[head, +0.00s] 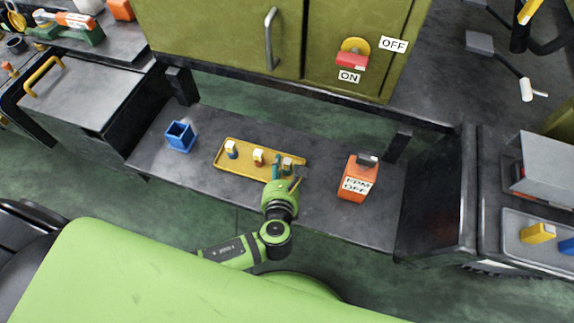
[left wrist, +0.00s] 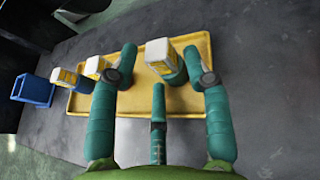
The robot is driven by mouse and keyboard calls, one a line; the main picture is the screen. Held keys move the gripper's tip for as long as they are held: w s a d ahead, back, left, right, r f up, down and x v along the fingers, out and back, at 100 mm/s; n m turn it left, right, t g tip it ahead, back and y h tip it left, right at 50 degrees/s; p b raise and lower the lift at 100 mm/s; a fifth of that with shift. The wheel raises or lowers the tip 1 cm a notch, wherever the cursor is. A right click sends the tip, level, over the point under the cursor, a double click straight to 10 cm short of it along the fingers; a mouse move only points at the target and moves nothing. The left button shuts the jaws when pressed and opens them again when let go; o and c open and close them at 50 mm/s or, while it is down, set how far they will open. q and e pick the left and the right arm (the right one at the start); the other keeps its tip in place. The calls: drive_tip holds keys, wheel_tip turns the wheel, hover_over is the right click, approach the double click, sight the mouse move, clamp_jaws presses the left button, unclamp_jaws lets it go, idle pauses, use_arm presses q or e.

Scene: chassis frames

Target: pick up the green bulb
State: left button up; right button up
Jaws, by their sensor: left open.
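The green bulb (left wrist: 163,56) stands in the yellow tray, with a whitish, yellow-marked upper part and a green lower part partly in view. My left gripper (left wrist: 160,58) is open, with teal fingers on either side of the bulb and a third finger nearer the camera. I cannot tell whether the fingers touch it. In the head view the left gripper (head: 284,170) is over the right end of the tray (head: 240,171) and partly hides the green bulb. My right gripper is not in view.
Two other bulbs, one with a blue base (head: 231,150) and one with an orange base (head: 258,157), stand in the tray to the left. A blue open box (head: 180,136) is further left. An orange labelled box (head: 357,179) stands right of the tray. Green cabinet doors (head: 220,35) rise behind.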

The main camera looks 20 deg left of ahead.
use_arm(q)
drive_tip(key=shift+w, duration=0.1)
drive_tip(key=c, duration=0.7)
